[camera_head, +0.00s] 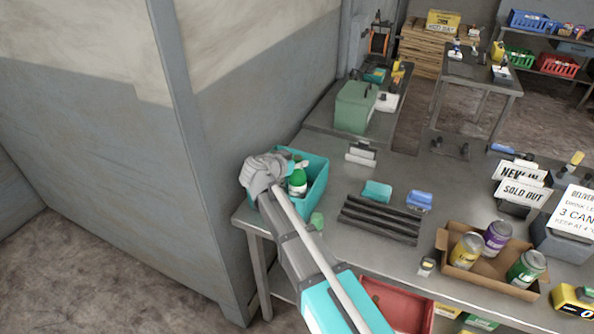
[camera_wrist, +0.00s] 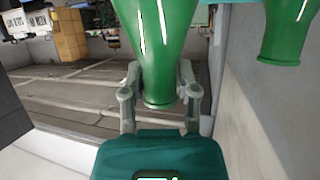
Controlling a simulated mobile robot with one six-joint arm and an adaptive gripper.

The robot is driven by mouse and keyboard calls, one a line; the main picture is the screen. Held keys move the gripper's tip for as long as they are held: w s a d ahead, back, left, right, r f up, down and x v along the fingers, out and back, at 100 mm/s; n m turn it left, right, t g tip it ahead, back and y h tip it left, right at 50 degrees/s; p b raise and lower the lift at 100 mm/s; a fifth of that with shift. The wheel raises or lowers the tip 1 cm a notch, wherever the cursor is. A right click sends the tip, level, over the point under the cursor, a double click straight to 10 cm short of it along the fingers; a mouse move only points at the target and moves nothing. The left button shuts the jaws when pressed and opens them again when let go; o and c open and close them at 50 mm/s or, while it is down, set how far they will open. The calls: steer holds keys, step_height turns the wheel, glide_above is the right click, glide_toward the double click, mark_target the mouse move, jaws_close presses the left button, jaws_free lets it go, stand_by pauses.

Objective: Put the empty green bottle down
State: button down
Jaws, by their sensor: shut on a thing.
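In the wrist view my gripper (camera_wrist: 158,80) is shut on a green bottle (camera_wrist: 152,35), with one finger on each side of its narrow end. A second green bottle (camera_wrist: 285,30) is at the upper right, apart from the fingers. In the head view my gripper's wrist is over the left side of a teal crate (camera_head: 318,186) at the table's left corner. A green bottle with a pale label (camera_head: 298,182) shows inside the crate. I cannot tell there which bottle is the held one; my fingertips are hidden.
The grey wall panel (camera_head: 215,130) stands close to the crate's left. A black ribbed rack (camera_head: 380,218), a teal block (camera_head: 377,191) and a cardboard box (camera_head: 489,270) of cans lie to the right on the metal table (camera_head: 400,170). A green box (camera_head: 355,106) stands behind.

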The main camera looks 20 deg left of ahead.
steer(key=shift+f+b, duration=1.05)
steer(key=shift+f, duration=0.45)
steer(key=shift+c, duration=1.8)
jaws_free()
steer(key=shift+r, duration=0.25)
steer(key=p+v, duration=0.4)
steer(key=v, duration=0.8)
steer(key=shift+p, duration=0.3)
steer(key=shift+d+f, duration=0.1)
